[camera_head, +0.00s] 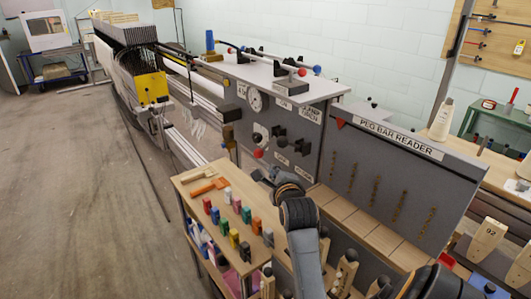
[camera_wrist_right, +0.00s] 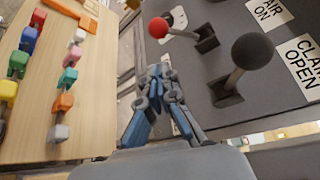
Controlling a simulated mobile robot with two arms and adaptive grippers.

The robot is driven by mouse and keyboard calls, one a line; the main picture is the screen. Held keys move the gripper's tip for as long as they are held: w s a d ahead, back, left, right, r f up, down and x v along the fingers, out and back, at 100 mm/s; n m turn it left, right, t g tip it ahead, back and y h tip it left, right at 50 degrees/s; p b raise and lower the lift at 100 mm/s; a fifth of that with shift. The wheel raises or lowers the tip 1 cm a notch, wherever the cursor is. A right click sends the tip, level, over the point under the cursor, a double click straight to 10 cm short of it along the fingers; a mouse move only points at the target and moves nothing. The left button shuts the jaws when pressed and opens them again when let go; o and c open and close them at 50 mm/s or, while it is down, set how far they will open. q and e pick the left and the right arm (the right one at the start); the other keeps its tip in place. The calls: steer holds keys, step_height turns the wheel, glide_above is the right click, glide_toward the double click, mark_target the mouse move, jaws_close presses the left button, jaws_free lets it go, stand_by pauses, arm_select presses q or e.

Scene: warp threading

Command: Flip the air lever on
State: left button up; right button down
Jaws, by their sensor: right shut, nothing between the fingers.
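The air lever with a red ball knob (camera_wrist_right: 158,27) stands on the grey panel in the right wrist view. Its knob is tilted away from the AIR ON label (camera_wrist_right: 265,15). In the head view its red knob (camera_head: 257,153) is low on the panel, below the round gauge. Beside it in the wrist view is a lever with a black ball knob (camera_wrist_right: 253,50), near the CLAMP OPEN label (camera_wrist_right: 305,60). My right gripper (camera_wrist_right: 158,72) is shut and empty, apart from the red knob. Its tips are small in the head view (camera_head: 262,175). My left gripper is out of view.
A wooden table (camera_head: 190,181) with several coloured pegs and an orange tool (camera_head: 203,187) lies left of my right arm. The PEG BAR READER panel (camera_head: 400,138) stands to the right. Open floor (camera_head: 80,200) lies at the left.

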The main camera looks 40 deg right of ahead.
mark_target(262, 150)
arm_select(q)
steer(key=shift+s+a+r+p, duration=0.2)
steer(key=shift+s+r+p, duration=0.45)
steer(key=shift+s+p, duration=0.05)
arm_select(e)
steer(key=x, duration=0.9)
steer(key=shift+w+d, duration=0.3)
steer(key=shift+r, duration=0.15)
steer(key=r+p, duration=0.1)
steer(key=p, duration=0.2)
steer(key=a+r+m+p, duration=0.1)
steer(key=p, duration=0.2)
steer(key=shift+w+a+r+y, duration=0.1)
steer(key=shift+a+r+y, duration=0.05)
steer(key=shift+r+y, duration=0.2)
arm_select(q)
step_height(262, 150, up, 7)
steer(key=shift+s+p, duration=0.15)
steer(key=shift+p, duration=0.3)
arm_select(e)
steer(key=shift+a+r, duration=0.15)
steer(key=shift+a, duration=0.1)
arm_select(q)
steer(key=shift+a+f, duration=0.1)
